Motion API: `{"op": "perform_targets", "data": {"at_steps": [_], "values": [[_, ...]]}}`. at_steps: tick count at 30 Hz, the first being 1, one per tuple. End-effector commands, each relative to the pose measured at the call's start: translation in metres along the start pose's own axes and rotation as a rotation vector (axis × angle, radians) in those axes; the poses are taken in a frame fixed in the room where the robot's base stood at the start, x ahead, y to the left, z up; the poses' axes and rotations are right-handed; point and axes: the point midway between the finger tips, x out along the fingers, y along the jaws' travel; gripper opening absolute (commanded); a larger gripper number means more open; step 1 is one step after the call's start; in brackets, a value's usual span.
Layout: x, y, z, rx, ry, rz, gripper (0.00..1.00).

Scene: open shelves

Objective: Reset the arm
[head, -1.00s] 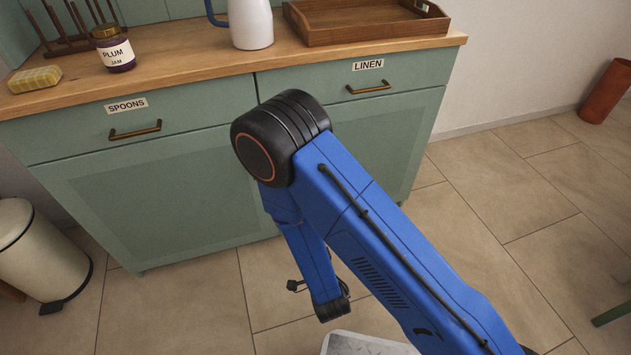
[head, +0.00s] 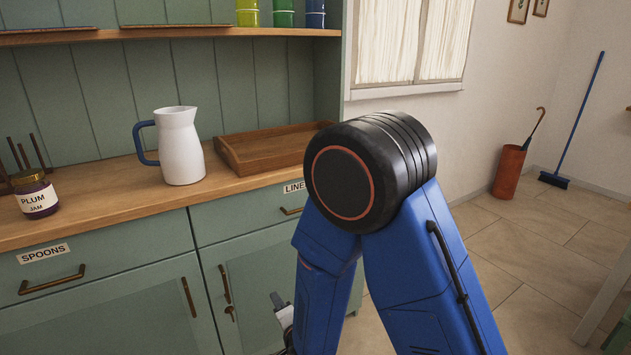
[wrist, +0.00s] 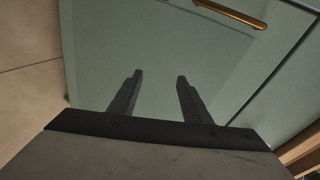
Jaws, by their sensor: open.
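My gripper (wrist: 158,92) shows in the wrist view with its two dark fingers apart and nothing between them. It faces a green cabinet front (wrist: 120,40), with a brass handle (wrist: 230,13) at the top right. In the head view my blue arm is folded in front of the cabinet, its black elbow joint raised high. The fingertips cannot be made out there; part of the wrist end shows low, near the bottom edge.
The wooden counter (head: 100,196) holds a white jug (head: 181,150) with a blue handle, a plum jam jar (head: 36,196) and a wooden tray (head: 232,160). A shelf (head: 170,32) runs above. An umbrella stand (head: 508,172) and broom (head: 580,120) stand right, with open floor before them.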

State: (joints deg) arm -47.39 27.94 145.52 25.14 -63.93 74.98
Motion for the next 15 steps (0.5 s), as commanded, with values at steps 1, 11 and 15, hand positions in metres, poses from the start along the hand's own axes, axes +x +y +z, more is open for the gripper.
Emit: {"op": "perform_targets", "data": {"at_steps": [1,11,15], "values": [[-0.002,-0.009,-0.013,-0.012,0.002,0.016,0.44],[-0.029,-0.042,-0.077,-0.151,-0.036,0.148,0.44],[-0.047,-0.054,-0.104,-0.218,-0.059,0.197,0.44]]}}
